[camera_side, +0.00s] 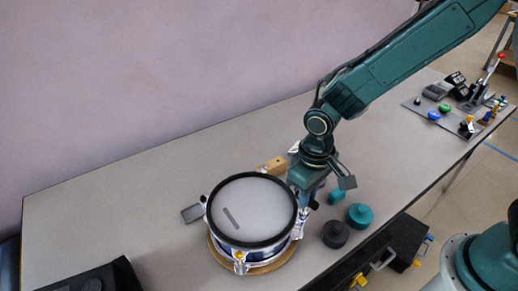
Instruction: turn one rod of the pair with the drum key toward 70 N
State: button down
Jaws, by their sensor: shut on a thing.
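A snare drum with a pale head (262,196), a black hoop and a blue shell with chrome fittings stands on a round wooden base (225,263). A short grey bar (231,218) lies on the head. My gripper (306,197) points down at the right edge of the drum, close to the hoop and above a chrome rod fitting (298,225). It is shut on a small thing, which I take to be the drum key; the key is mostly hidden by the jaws. I cannot tell whether the key sits on a rod. Another fitting (240,257) shows at the front.
A teal knobbed piece (360,216), a dark one (335,235) and a small teal block (337,197) stand right of the drum. A wooden block (272,165) is behind, a grey plate (191,213) left. The table's left part is clear.

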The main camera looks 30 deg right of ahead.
jog(key=m, duration=0.5)
jog(key=shift+m, duration=0.4)
jog(key=shift+n, duration=1)
jog(key=shift+r, duration=1.55)
